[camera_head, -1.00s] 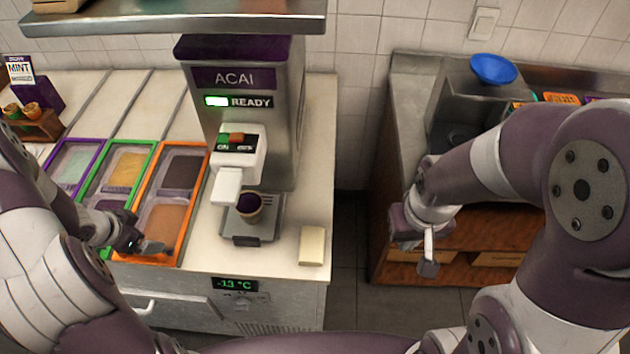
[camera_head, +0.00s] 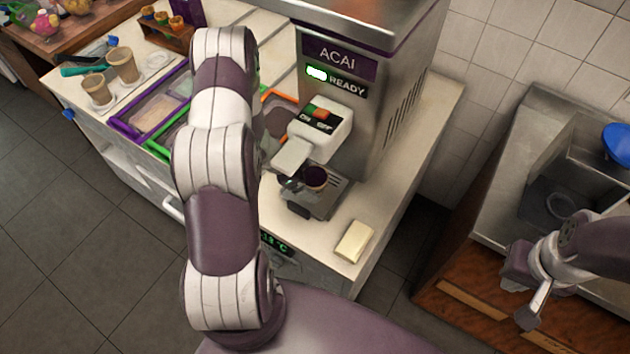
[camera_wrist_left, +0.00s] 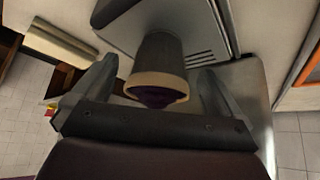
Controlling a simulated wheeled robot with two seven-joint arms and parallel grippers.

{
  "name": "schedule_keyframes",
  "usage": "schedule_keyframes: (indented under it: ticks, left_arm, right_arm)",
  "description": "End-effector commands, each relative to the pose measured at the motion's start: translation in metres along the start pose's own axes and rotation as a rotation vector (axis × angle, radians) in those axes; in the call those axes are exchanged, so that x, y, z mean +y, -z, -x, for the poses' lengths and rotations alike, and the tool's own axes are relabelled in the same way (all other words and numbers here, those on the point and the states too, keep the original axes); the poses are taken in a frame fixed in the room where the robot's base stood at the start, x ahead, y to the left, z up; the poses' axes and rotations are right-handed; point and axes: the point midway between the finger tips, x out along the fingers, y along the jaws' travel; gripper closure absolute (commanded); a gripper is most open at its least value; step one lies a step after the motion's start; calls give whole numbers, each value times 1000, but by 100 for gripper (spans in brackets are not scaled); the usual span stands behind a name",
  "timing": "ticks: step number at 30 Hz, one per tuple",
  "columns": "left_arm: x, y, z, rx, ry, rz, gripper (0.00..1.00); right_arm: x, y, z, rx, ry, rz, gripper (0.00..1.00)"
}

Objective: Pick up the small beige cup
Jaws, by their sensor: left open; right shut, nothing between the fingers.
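The small beige cup (camera_head: 316,179) stands on the drip tray (camera_head: 327,203) below the acai machine's spout, with dark purple filling inside. In the left wrist view the cup (camera_wrist_left: 158,82) shows its beige rim and shaded side. My left gripper (camera_head: 294,186) is at the cup's left side in the head view, partly hidden by the spout and my arm. In the left wrist view its open fingers (camera_wrist_left: 157,70) lie on both sides of the cup, with gaps visible. My right gripper (camera_head: 530,312) is shut and empty, far to the right.
The acai machine (camera_head: 360,90) rises behind the cup, its white spout (camera_head: 292,156) close above. A pale block (camera_head: 354,241) lies at the counter's front. Two more cups (camera_head: 122,66) stand at the far left, near topping trays (camera_head: 155,108). A sink unit is at right.

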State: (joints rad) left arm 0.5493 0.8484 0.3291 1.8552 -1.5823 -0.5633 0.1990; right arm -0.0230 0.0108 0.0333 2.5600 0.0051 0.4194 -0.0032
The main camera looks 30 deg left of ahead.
Motion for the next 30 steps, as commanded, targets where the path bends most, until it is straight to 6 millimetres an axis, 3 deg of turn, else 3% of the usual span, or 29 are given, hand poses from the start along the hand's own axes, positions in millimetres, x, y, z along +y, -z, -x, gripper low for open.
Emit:
schedule_keyframes:
  ticks: [4,11,15,16,17,19,20,26,30]
  left_arm:
    - [1,-1,-21,-1,-3,2,0]
    - [1,-2,-24,-1,-1,2,0]
    - [1,-2,-24,-1,-1,2,46]
    - [1,-2,-24,-1,-1,2,55]
    - [1,-2,-24,-1,-1,2,59]
    - [0,-2,-24,0,0,2,59]
    - [0,-2,-24,0,0,2,65]
    - [0,-3,-22,0,0,2,65]
    - [-1,-6,-7,0,3,4,65]
  right_arm:
    - [0,1,6,0,0,0,100]
    - [0,1,5,0,0,0,100]
    - [0,1,5,0,0,0,100]
    - [0,1,5,0,0,0,100]
    - [0,1,5,0,0,0,100]
    - [0,1,5,0,0,0,100]
    - [0,1,5,0,0,0,100]
    - [0,0,5,0,0,0,100]
    - [0,0,2,0,0,0,100]
